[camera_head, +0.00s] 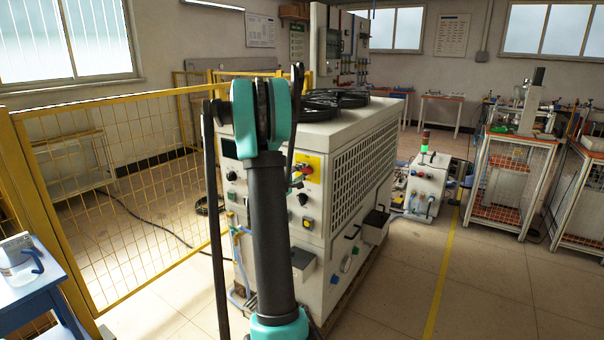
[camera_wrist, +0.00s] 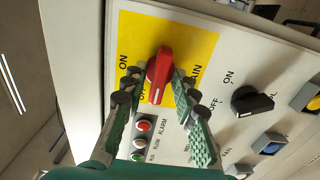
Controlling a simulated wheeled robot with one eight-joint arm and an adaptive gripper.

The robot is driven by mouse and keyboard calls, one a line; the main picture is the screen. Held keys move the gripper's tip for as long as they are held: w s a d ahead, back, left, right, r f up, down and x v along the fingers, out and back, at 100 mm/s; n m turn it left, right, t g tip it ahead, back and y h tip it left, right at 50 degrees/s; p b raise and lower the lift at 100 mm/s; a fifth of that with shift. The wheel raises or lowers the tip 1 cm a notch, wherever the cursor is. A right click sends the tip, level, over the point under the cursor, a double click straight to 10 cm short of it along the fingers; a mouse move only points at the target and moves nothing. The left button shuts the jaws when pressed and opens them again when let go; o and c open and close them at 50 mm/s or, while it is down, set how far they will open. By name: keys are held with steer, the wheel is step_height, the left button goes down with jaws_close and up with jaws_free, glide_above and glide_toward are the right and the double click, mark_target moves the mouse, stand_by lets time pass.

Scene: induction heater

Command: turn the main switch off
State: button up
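The main switch is a red knob (camera_wrist: 160,75) on a yellow plate (camera_wrist: 205,45) in the wrist view. Its handle runs nearly upright in that picture, with a white mark at its lower end. "ON" is at the plate's left; "OFF", partly hidden by a finger, is lower, close to the marked end; "MAIN" is partly covered at the right. My gripper (camera_wrist: 157,82) is open, one finger on each side of the knob, with narrow gaps seeming to show. In the head view, the yellow plate (camera_head: 314,170) shows beside my arm, which hides most of the gripper.
A black ON/OFF knob (camera_wrist: 252,101) sits right of the switch. Red (camera_wrist: 144,126), white and green indicators lie below, between my fingers. The heater cabinet (camera_head: 345,150) stands before me, with a yellow mesh fence (camera_head: 120,180) at left.

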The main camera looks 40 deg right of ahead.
jaws_close()
steer(key=shift+m, duration=2.9)
steer(key=shift+o, duration=2)
jaws_free()
